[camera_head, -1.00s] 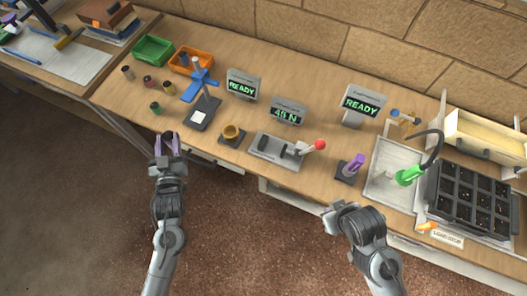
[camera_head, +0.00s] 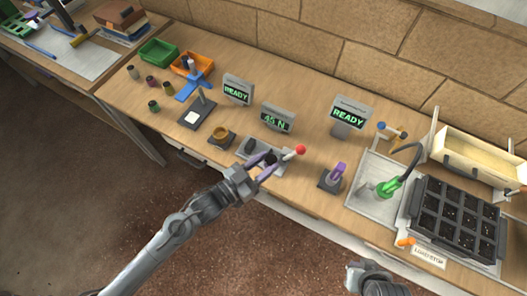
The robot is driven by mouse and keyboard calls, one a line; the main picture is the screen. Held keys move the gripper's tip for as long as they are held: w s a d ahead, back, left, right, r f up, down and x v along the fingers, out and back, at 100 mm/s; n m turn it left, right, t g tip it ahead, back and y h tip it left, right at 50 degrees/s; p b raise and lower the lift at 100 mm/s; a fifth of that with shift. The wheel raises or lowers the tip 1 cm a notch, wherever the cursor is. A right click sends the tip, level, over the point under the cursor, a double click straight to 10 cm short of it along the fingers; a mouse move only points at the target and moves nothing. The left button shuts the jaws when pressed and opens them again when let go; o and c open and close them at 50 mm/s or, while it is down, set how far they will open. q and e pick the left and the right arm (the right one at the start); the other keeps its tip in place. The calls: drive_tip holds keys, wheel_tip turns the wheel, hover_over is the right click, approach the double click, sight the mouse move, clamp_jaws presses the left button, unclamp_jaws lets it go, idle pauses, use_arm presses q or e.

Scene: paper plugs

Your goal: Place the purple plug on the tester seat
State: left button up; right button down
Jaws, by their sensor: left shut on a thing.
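My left gripper (camera_head: 266,166) reaches over the front of the bench and is shut on a small dark plug (camera_head: 271,158). Purple shows along the fingers, but I cannot clearly tell the plug's own colour. The plug is in front of the grey tester (camera_head: 249,146), which has a lever with a red knob (camera_head: 300,150). The fingers and plug cover part of the tester, so its seat is not clear, and I cannot tell whether the plug touches it. My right gripper (camera_head: 358,277) is low in the picture, off the bench; its fingers cannot be made out.
Several other plugs (camera_head: 152,82) stand at the left. A yellow ring on a dark block (camera_head: 221,133) is left of the tester.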

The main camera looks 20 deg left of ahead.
use_arm(q)
drive_tip(key=w+a+f, duration=0.2)
drive_tip(key=w, duration=0.1)
drive_tip(key=w+a+f+b, duration=0.1)
drive_tip(key=w+a+f, duration=0.1)
drive_tip(key=w+a+f+b, duration=0.1)
drive_tip(key=w+a+f, duration=0.1)
drive_tip(key=w, duration=0.1)
drive_tip(key=shift+w+a+f, duration=0.2)
drive_tip(key=shift+w+f, duration=0.1)
drive_tip(key=shift+w, duration=0.05)
drive_tip(key=shift+f+b, duration=0.4)
drive_tip(key=shift+f, duration=1.65)
drive_tip(key=shift+f, duration=0.15)
drive_tip(key=o, duration=1)
drive_tip(key=shift+o, duration=0.2)
